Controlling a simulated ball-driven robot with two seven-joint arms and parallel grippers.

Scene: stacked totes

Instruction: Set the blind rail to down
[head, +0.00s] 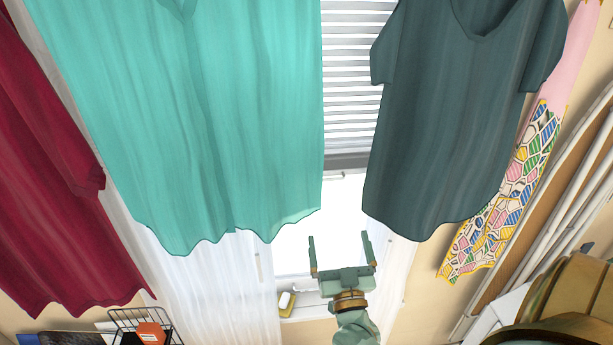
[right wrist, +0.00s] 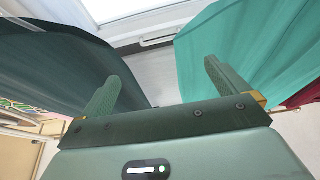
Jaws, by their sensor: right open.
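The blind (head: 352,85) has white slats and hangs in front of the window between two hanging garments. Its grey bottom rail (head: 347,161) shows in the gap between them, with bright window pane below it. The garments hide the rail's ends. A pale window part, perhaps the rail, shows at the top of the right wrist view. My right gripper (head: 339,236) is open and empty, below the rail in the head view, fingers pointing up toward the window. In the right wrist view its two fingers (right wrist: 161,70) are spread with nothing between them. My left gripper is not in view.
A turquoise garment (head: 200,120) hangs left of the gap and a dark green shirt (head: 445,120) right of it. A red garment (head: 50,190) hangs far left, a patterned cloth (head: 500,200) right. A yellow-and-white object (head: 287,302) sits by the sill. A wire rack (head: 125,318) stands lower left.

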